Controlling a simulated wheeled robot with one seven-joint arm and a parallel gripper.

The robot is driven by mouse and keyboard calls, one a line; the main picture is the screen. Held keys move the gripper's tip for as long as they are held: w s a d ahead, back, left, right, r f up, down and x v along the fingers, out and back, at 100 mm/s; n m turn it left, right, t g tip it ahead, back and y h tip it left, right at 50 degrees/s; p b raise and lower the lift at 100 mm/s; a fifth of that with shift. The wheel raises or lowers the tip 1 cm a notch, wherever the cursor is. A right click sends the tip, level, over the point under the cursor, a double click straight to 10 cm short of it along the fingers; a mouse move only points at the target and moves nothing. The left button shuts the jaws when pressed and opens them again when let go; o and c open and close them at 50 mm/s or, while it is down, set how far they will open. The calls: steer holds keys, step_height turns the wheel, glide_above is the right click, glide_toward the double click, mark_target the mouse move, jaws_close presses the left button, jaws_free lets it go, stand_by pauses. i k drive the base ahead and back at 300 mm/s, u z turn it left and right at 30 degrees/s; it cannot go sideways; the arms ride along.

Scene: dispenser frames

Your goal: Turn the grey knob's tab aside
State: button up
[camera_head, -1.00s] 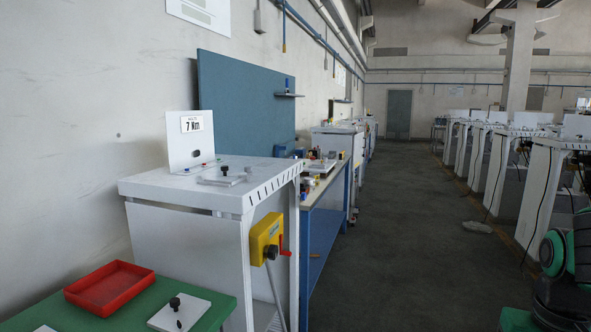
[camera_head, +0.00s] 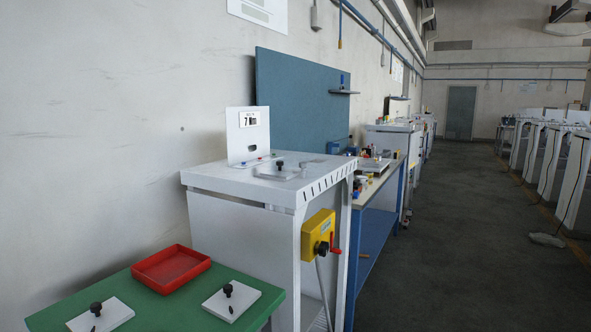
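No knob that is clearly grey can be told at this size. On the white cabinet (camera_head: 245,228) a pale plate (camera_head: 275,172) carries a small dark knob (camera_head: 279,165). On the green table (camera_head: 146,297) two white plates (camera_head: 231,300) (camera_head: 107,314) each carry a black knob (camera_head: 228,289) (camera_head: 96,308) with a small dark piece beside it. A yellow box (camera_head: 317,236) on the cabinet's side has a dark round knob and a red handle (camera_head: 335,243). No tab can be made out. My gripper is not in view.
A red tray (camera_head: 171,270) stands on the green table.

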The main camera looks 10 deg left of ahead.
mark_target(303, 165)
steer(key=k, duration=0.95)
steer(key=u, duration=0.55)
steer(key=i, duration=1)
steer(key=z, duration=0.05)
